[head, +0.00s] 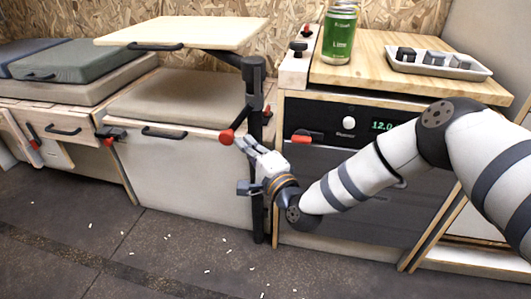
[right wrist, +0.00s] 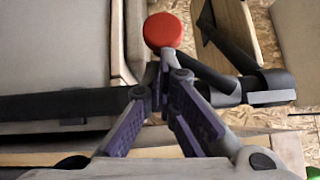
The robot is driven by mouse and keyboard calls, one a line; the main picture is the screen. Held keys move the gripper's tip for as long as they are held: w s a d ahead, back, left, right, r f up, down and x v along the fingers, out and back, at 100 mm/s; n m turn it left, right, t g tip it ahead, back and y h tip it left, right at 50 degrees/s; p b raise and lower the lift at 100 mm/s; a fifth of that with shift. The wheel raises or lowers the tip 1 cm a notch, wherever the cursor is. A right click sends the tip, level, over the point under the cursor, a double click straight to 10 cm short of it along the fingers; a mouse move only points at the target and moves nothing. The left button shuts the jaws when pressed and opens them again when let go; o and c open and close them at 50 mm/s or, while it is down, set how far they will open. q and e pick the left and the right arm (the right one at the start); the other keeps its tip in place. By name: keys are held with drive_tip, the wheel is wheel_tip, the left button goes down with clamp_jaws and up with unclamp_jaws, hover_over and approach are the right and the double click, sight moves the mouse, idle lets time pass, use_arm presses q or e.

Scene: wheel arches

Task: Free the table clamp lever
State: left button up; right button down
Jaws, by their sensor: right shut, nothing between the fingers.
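The table clamp lever ends in a red knob (head: 227,136) on the left of a black post (head: 256,100) that carries the swing table (head: 190,33). In the right wrist view the round red knob (right wrist: 162,30) sits just beyond my fingertips, with a dark lever arm running right from behind it to the post. My right gripper (head: 242,145) is at the post beside the knob. Its fingers (right wrist: 166,70) are shut with nothing between them. I cannot tell whether they touch the lever. My left gripper is out of view.
A wooden-topped cabinet (head: 380,55) stands right of the post, with a green can (head: 340,35), a white tray (head: 440,66) and a red-handled latch (head: 305,137). A cushioned bench (head: 170,100) is left of the post. Small white bits lie on the dark floor (head: 150,250).

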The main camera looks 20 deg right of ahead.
sight(226, 137)
drive_tip(key=a+m+t+b, duration=0.1)
drive_tip(key=w+a+m+t+b, duration=0.1)
drive_tip(key=b, duration=0.1)
drive_tip(key=m+t+h+b, duration=0.1)
drive_tip(key=m, duration=0.1)
drive_tip(key=shift+w+a, duration=0.4)
drive_tip(key=shift+w+a+r+t+b, duration=0.15)
drive_tip(key=shift+w+a+r+b, duration=0.15)
drive_tip(key=shift+r, duration=0.1)
drive_tip(key=shift+w+a+r+t+b, duration=0.15)
drive_tip(key=shift+a+r+b, duration=0.15)
drive_tip(key=shift+r, duration=0.1)
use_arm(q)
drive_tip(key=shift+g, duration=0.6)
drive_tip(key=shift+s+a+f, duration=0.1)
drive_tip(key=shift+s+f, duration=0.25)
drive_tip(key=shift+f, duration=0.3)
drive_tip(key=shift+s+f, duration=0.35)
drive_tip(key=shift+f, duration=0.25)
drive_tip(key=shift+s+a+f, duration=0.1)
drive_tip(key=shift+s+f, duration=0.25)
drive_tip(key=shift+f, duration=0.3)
use_arm(e)
drive_tip(key=shift+w+a+r, duration=0.45)
drive_tip(key=shift+a+r, duration=0.2)
drive_tip(key=shift+r, duration=0.2)
drive_tip(key=shift+a+r, duration=0.1)
